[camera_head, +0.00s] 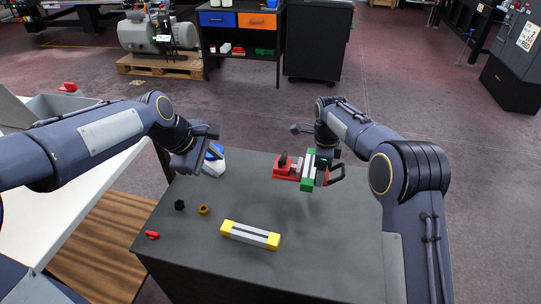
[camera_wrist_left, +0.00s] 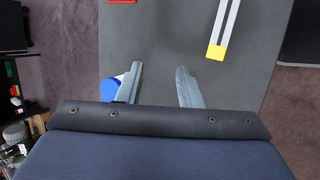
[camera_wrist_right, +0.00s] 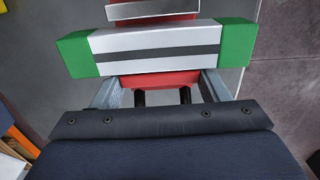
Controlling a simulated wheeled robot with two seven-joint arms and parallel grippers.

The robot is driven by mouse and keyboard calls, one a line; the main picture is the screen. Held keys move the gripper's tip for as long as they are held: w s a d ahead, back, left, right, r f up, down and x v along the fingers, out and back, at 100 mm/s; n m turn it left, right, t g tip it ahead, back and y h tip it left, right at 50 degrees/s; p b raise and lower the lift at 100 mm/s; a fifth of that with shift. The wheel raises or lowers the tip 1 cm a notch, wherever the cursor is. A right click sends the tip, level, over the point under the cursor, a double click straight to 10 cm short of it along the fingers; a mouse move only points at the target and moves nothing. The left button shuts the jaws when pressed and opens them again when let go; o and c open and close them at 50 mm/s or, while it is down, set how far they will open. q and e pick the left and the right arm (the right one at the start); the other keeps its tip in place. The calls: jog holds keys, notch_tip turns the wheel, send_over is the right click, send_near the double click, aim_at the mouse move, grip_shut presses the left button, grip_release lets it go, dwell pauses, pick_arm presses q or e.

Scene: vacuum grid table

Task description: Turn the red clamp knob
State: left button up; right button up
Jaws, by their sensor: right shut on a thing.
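A red clamp (camera_head: 285,170) with a dark round part on top sits toward the back right of the dark table. Its red body shows in the right wrist view (camera_wrist_right: 150,80) and at the top edge of the left wrist view (camera_wrist_left: 122,2). The fingertips are partly hidden by the bar. My left gripper (camera_wrist_left: 160,70) is open and empty above the table, left of the clamp.
A blue and white object (camera_head: 217,160) stands partly behind my left gripper. A yellow-ended bar (camera_head: 250,235), a black knob (camera_head: 179,205), a yellow ring (camera_head: 203,210) and a small red piece (camera_head: 152,235) lie nearer. The front right table top (camera_head: 330,250) is clear.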

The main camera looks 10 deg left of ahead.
pick_arm(q)
jog(key=w+d+f+m+t+y, duration=0.2)
jog(key=w+f+m, duration=0.15)
jog(key=f, duration=0.25)
jog(key=m+t+h, duration=0.2)
jog(key=m+t, duration=0.5)
jog(key=m, duration=0.9)
send_near(282, 158)
jog(key=x, duration=1.1)
jog(key=shift+w, duration=0.1)
jog(key=shift+c, duration=0.2)
grip_shut()
